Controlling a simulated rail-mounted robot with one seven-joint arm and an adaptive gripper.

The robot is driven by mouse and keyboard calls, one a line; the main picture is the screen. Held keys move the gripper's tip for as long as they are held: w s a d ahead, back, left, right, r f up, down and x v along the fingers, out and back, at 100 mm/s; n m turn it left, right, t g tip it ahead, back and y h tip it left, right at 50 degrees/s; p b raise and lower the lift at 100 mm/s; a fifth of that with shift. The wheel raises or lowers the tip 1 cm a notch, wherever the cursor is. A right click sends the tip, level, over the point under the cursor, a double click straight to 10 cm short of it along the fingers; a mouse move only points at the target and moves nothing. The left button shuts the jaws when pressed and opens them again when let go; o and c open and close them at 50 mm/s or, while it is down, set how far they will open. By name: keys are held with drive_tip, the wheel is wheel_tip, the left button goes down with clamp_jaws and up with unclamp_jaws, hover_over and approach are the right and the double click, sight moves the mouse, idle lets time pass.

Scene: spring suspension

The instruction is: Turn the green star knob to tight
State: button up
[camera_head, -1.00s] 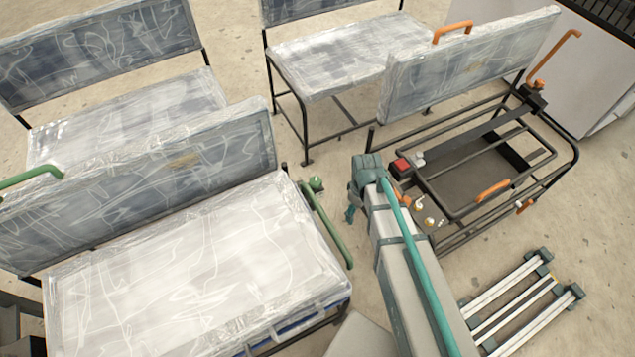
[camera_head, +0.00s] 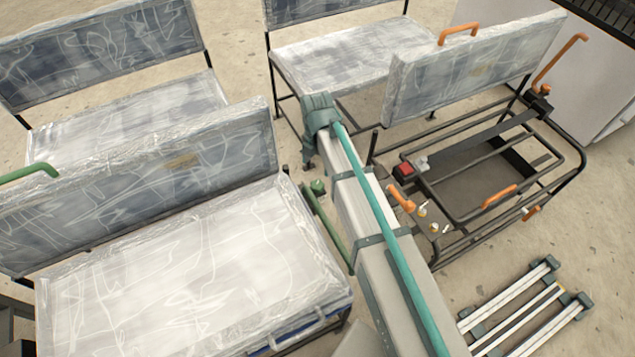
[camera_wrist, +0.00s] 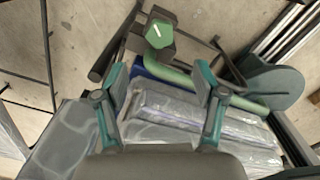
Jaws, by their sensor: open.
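The green star knob (camera_head: 318,187) is small in the head view, beside the right side of the near plastic-wrapped seat. In the wrist view the knob (camera_wrist: 160,34) is a dark green faceted piece with a white mark, at top centre, joined to a lighter green bent bar. My gripper (camera_wrist: 160,78) is open, its two teal fingers apart on either side of the bar, with the knob above the gap between them. Nothing is held.
A wrapped seat (camera_head: 200,260) fills the lower left, with a green handle (camera_head: 328,228) along its side. A black frame (camera_head: 560,140) with orange handles stands right. A rack of white bars (camera_head: 510,310) lies on the floor. Bare floor shows around the knob.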

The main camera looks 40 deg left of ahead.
sight(317, 184)
wheel_tip(317, 184, down, 10)
drive_tip(key=shift+f+b, duration=0.25)
drive_tip(key=shift+b, duration=0.1)
drive_tip(key=c, duration=1.1)
drive_tip(key=shift+c, duration=0.2)
drive_tip(key=shift+r+m, duration=0.1)
drive_tip(key=shift+m, duration=0.2)
drive_tip(key=shift+m+p, duration=0.8)
drive_tip(key=shift+m, duration=0.1)
drive_tip(key=m+p, duration=0.1)
drive_tip(key=m, duration=0.2)
drive_tip(key=shift+m, duration=0.3)
drive_tip(key=m+p, duration=0.2)
drive_tip(key=m, duration=0.4)
